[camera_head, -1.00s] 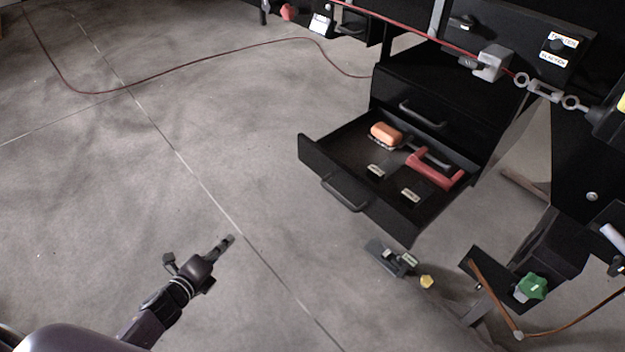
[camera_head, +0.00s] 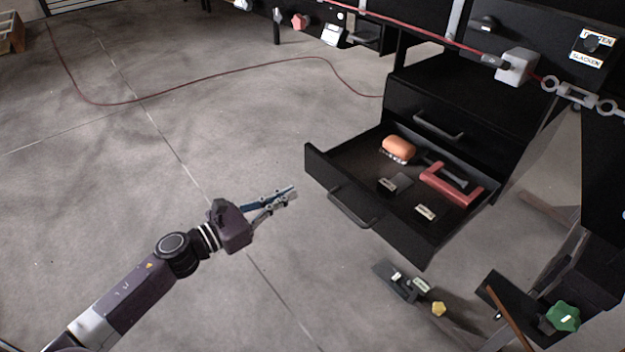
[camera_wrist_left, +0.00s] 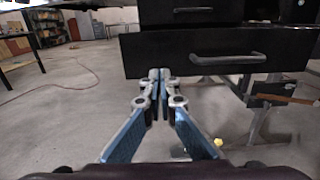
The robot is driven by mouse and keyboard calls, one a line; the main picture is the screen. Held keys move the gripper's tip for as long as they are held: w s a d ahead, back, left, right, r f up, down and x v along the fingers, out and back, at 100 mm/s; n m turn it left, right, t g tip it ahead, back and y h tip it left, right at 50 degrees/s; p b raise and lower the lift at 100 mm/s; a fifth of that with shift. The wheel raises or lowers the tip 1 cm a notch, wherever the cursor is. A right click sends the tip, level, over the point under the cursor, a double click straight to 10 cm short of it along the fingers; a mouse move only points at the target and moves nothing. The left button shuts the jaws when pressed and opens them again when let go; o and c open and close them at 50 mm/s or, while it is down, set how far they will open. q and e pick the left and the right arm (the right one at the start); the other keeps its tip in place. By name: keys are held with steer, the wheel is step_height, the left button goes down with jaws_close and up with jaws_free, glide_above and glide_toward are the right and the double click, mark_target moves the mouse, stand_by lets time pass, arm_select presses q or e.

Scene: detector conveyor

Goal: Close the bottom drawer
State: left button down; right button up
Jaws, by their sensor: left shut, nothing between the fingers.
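The bottom drawer (camera_head: 318,172) is black and pulled well out of its cabinet in the head view, with a bar handle (camera_head: 352,210) on its front. Inside it lie an orange block-like item (camera_head: 398,148), a red tool (camera_head: 450,185) and small labelled items. My left gripper (camera_head: 294,192) is shut and empty, just left of the drawer front, apart from it as far as I can tell. In the left wrist view its fingertips (camera_wrist_left: 160,74) point toward the drawer front (camera_wrist_left: 160,52), left of the handle (camera_wrist_left: 228,59). My right gripper is not in view.
The upper drawer (camera_head: 470,110) of the cabinet is shut. A red cable (camera_head: 200,82) runs along the floor. A stand with a green knob (camera_head: 563,316) and a floor piece with a yellow knob (camera_head: 438,308) are at the lower right.

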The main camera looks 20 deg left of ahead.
mark_target(322, 176)
arm_select(q)
steer(key=x, duration=0.6)
steer(key=shift+w+d, duration=0.15)
steer(key=shift+x, duration=0.75)
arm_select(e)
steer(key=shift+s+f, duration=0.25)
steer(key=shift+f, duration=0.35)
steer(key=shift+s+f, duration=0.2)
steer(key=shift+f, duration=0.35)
